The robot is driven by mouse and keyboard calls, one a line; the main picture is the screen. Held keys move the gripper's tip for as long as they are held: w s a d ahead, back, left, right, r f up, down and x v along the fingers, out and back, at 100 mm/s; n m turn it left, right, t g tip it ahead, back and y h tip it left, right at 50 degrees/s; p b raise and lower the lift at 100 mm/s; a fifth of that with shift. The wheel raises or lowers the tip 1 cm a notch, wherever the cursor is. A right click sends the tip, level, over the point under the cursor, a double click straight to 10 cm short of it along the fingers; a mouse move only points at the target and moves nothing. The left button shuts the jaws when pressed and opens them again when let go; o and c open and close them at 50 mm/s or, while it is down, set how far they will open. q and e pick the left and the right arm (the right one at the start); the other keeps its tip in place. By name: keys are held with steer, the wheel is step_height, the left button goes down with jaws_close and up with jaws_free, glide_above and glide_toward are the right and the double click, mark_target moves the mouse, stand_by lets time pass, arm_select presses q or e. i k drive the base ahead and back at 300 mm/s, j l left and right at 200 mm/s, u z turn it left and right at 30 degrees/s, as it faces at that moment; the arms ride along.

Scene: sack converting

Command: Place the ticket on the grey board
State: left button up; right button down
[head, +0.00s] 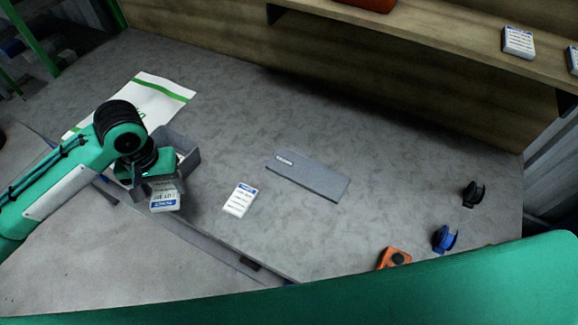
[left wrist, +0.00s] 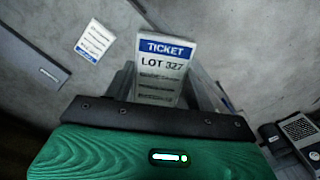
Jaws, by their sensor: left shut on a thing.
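My left gripper (head: 158,182) is shut on a white ticket (head: 165,198) with a blue band. In the left wrist view the ticket (left wrist: 163,68) reads "TICKET LOT 327", and the gripper (left wrist: 160,98) has it at its tips. It is at the front of a small grey box (head: 188,160), which the gripper partly hides. The grey board (head: 308,176) lies flat on the table to the right, with a small label at its left end and a clear top. It also shows in the left wrist view (left wrist: 35,60). My right gripper is not in view.
A second ticket-like card (head: 240,200) lies between the gripper and the board. A white sack with green stripes (head: 150,98) lies behind my arm. Black (head: 473,194), blue (head: 444,238) and orange (head: 395,258) items sit at right. A wooden shelf (head: 440,50) stands behind.

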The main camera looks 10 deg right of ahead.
mark_target(289, 164)
steer(key=i+j+z, duration=0.1)
steer(key=j, duration=0.3)
steer(key=i+j+z, duration=0.15)
steer(key=j, duration=0.25)
steer(key=i+j+z, duration=0.1)
steer(key=j, duration=0.3)
steer(key=i+z, duration=0.1)
steer(key=z, duration=1.25)
